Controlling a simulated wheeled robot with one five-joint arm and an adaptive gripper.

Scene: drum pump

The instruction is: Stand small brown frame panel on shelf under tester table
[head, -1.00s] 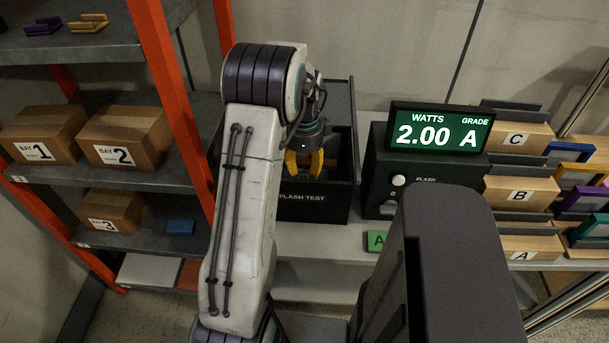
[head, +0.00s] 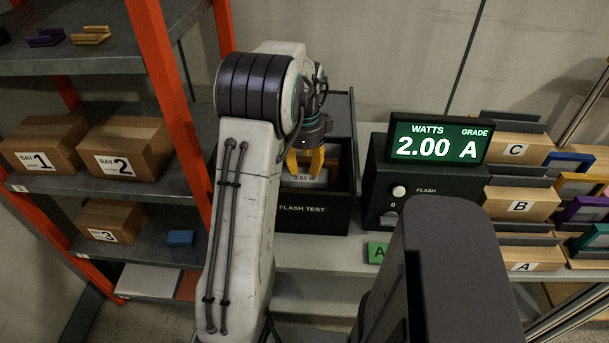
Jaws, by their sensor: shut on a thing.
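The small brown frame panel (head: 327,174) is partly visible inside the black flash test box (head: 315,215), with a pale label reading 2.00 W facing me. My gripper (head: 304,170), with yellow fingers, is shut on its upper part. The panel's lower part is hidden by the box's front wall. The tester table (head: 335,252) carries the box and the tester (head: 385,190), whose screen reads 2.00 and grade A. The shelf under the table (head: 310,295) shows as a pale strip below, partly hidden by my arm.
An orange-posted rack (head: 170,110) at left holds cartons marked 1, 2 and 3 and a blue block (head: 180,238). Bins marked A, B and C (head: 520,205) stand at right beside coloured frames. A green A block (head: 377,252) sits on the table's front.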

